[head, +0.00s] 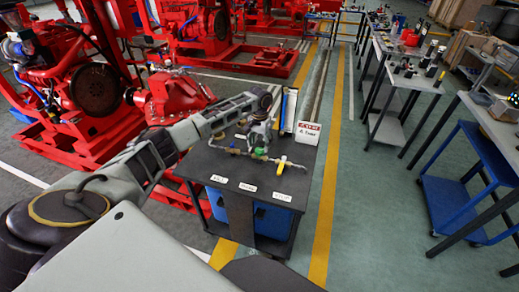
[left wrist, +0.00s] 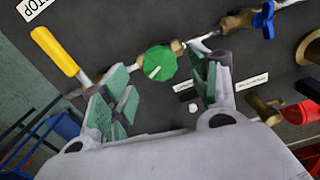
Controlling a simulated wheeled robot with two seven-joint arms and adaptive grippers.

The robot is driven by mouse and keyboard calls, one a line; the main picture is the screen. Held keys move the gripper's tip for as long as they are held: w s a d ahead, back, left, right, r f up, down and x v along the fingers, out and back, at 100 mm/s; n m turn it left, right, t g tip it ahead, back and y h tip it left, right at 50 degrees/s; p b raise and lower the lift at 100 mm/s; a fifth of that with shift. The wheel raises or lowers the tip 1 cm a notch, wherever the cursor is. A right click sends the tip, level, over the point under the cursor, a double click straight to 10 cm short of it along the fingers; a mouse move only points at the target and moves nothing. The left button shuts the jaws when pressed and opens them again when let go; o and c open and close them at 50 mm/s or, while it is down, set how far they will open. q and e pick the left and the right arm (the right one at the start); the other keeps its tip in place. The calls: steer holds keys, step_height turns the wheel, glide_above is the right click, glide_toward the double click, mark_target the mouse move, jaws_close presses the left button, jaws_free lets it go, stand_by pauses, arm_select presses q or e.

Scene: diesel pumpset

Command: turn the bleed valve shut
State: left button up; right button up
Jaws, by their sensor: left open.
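A green round knob with a white mark (left wrist: 158,64) sits on a brass pipe run in the left wrist view; it also shows as a small green spot in the head view (head: 234,151). A yellow lever handle (left wrist: 55,51) is on the same run, also in the head view (head: 282,164). A blue handle (left wrist: 264,17) is at the other end. No readable label tells which is the bleed valve. My left gripper (left wrist: 163,91) is open, its green-padded fingers on either side of the green knob's near side, with no clear contact. My right gripper is not in view.
The pipework is on a dark bench top (head: 213,163) with white labels along its front edge. A white sign (head: 306,135) stands at its right. A red knob (left wrist: 307,112) is beside the gripper. Red pumpsets (head: 90,85) stand behind left; the aisle right of the bench is clear.

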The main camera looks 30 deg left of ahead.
mark_target(260, 150)
arm_select(q)
steer(key=shift+f, duration=1.7)
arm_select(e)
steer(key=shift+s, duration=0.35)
arm_select(q)
steer(key=c, duration=1)
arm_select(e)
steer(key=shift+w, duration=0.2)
